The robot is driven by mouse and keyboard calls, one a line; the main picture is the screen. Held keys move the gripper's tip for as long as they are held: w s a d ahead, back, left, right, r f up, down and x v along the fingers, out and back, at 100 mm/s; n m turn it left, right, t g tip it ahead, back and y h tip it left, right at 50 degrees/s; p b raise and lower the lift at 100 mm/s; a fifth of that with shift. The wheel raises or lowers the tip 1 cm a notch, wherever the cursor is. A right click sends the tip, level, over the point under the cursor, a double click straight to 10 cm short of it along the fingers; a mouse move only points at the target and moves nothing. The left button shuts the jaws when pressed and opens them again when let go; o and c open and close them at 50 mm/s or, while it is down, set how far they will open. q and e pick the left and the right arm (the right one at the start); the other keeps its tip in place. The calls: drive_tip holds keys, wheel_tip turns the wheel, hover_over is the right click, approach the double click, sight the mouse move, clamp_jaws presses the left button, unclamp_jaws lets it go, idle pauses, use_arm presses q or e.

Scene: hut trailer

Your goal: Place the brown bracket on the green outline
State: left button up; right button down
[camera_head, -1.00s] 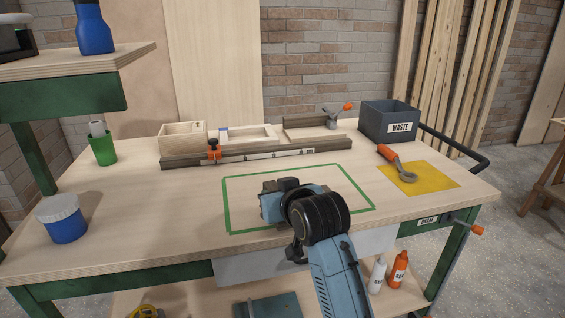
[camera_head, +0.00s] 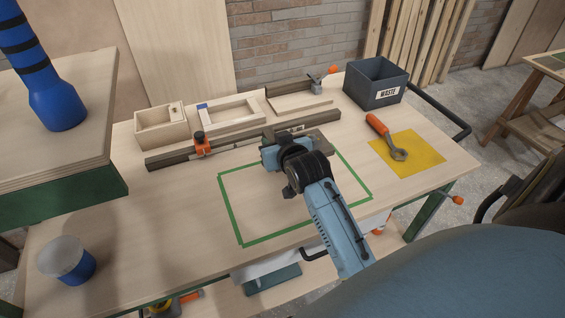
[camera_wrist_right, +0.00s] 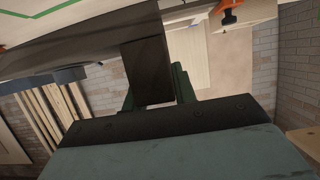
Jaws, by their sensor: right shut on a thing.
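My right gripper (camera_head: 272,148) is over the back of the green outline (camera_head: 231,214), close to the long rail. In the right wrist view its two green fingers (camera_wrist_right: 154,92) are shut on a dark brown piece, the brown bracket (camera_wrist_right: 147,65). In the head view the gripper and wrist hide most of the held piece, and I cannot tell its full shape. The inside of the outline that shows is bare tabletop. Part of the outline also shows in the right wrist view (camera_wrist_right: 50,10). My left gripper is not in view.
The rail (camera_head: 225,144) carries an orange clamp (camera_head: 201,143). Behind it are a wooden box (camera_head: 160,128) and frames. A waste bin (camera_head: 376,85) and a yellow mat (camera_head: 425,152) with an orange-handled tool (camera_head: 385,133) lie right.

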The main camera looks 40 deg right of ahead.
wheel_tip(320, 180, down, 5)
drive_tip(key=shift+s+b, duration=0.15)
drive_tip(key=shift+b, duration=0.45)
drive_tip(key=shift+f+b, duration=0.5)
drive_tip(key=shift+f, duration=1.6)
drive_tip(key=shift+f, duration=0.1)
drive_tip(key=c, duration=1.1)
unclamp_jaws()
drive_tip(key=shift+f, duration=0.1)
drive_tip(key=shift+s+r, duration=0.1)
drive_tip(key=shift+r, duration=0.1)
drive_tip(key=p+v, duration=0.2)
drive_tip(key=v, duration=0.9)
drive_tip(key=shift+s+a+r, duration=0.15)
drive_tip(key=shift+s, duration=0.2)
